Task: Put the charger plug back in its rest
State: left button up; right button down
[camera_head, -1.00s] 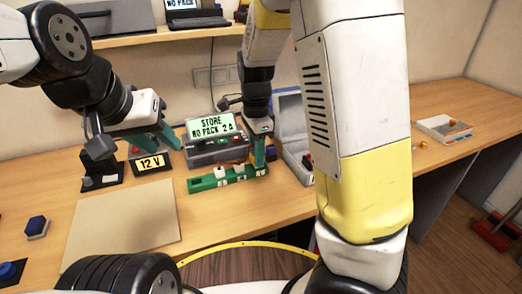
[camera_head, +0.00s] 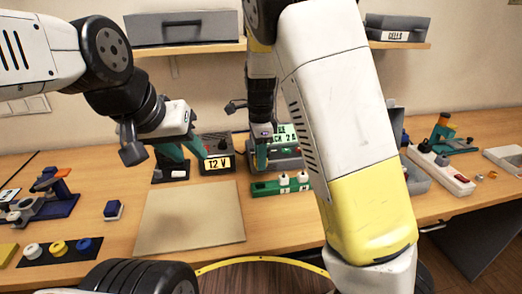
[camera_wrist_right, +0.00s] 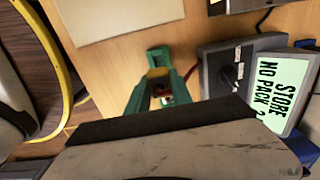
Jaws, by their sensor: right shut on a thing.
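My right gripper (camera_head: 261,157) is in front of the charger (camera_head: 287,155), by the left end of the green strip (camera_head: 268,188). In the right wrist view its teal fingers (camera_wrist_right: 154,88) are shut on a small yellow, dark and red piece (camera_wrist_right: 160,74), apparently the charger plug. Most of it is hidden between the fingers. A thin dark-red cable (camera_wrist_right: 190,72) shows between it and the charger. My left gripper (camera_head: 181,152) is open at the black stand with the 12 V sign (camera_head: 217,163). I cannot make out the plug's rest.
A beige mat (camera_head: 190,215) lies in front of the grippers. A dark blue block (camera_head: 113,210) and a black mat (camera_head: 50,254) with several coloured rings are at left. A white power strip (camera_head: 440,170) is at right. My right forearm hides part of the bench.

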jog(key=shift+f, duration=0.1)
jog(key=shift+f, duration=2.85)
jog(key=shift+f, duration=1.25)
jog(key=c, duration=1.1)
grip_release()
jog(key=shift+o, duration=0.2)
jog(key=shift+r, duration=0.1)
notch_tip(320, 180, up, 7)
jog(key=shift+r, duration=0.3)
